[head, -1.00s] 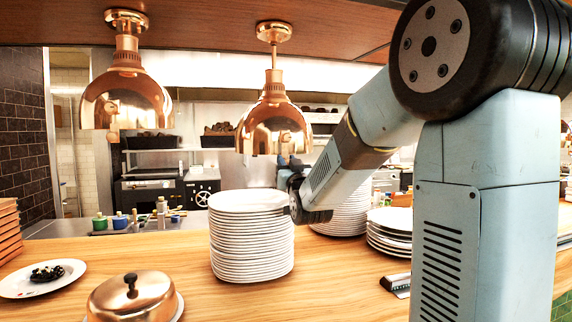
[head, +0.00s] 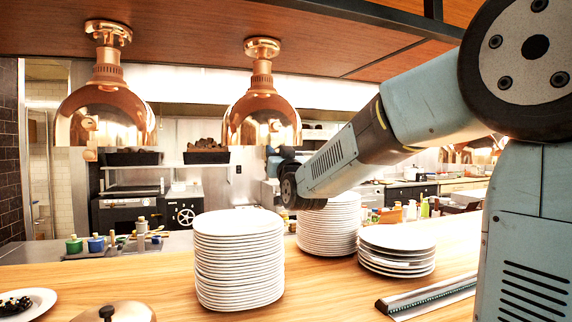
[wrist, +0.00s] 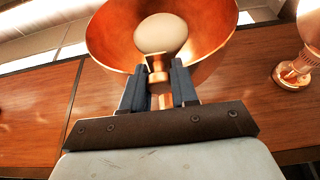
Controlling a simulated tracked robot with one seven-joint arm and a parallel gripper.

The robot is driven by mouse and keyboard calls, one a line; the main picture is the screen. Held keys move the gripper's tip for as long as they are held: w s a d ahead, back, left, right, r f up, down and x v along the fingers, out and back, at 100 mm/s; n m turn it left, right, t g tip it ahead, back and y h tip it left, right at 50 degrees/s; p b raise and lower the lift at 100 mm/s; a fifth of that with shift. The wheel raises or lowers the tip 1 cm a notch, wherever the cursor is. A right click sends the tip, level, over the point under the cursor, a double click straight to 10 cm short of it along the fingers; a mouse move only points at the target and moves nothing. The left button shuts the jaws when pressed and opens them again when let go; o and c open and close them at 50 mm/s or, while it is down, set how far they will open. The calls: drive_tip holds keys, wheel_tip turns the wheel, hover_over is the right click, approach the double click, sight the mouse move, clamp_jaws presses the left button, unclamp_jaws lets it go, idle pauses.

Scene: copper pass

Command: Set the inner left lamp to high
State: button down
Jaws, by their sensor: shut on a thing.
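The inner left lamp is the second copper dome lamp from the left in the head view (head: 262,122). It hangs close up under the ceiling, with its neck right below its round ceiling mount (head: 262,47). In the wrist view its dome is seen from below (wrist: 105,38) with a pale bulb (wrist: 161,33) inside. My gripper (wrist: 159,82) is under the lamp and shut on its small copper knob (wrist: 158,66).
Another copper lamp (head: 105,118) hangs to the left, also high. Below stand a tall plate stack (head: 239,262), a second stack (head: 328,228) and a lower one (head: 397,250) on the wooden counter (head: 175,285). A copper cloche (head: 112,313) is at the front.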

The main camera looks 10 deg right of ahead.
drive_tip(key=shift+r, duration=0.35)
drive_tip(key=c, duration=1.1)
unclamp_jaws()
drive_tip(key=shift+s, duration=0.1)
drive_tip(key=shift+o, duration=0.9)
drive_tip(key=shift+f, duration=0.1)
drive_tip(key=shift+s+f, duration=0.1)
drive_tip(key=v, duration=1.3)
drive_tip(key=shift+s, duration=0.2)
drive_tip(key=shift+f, duration=0.15)
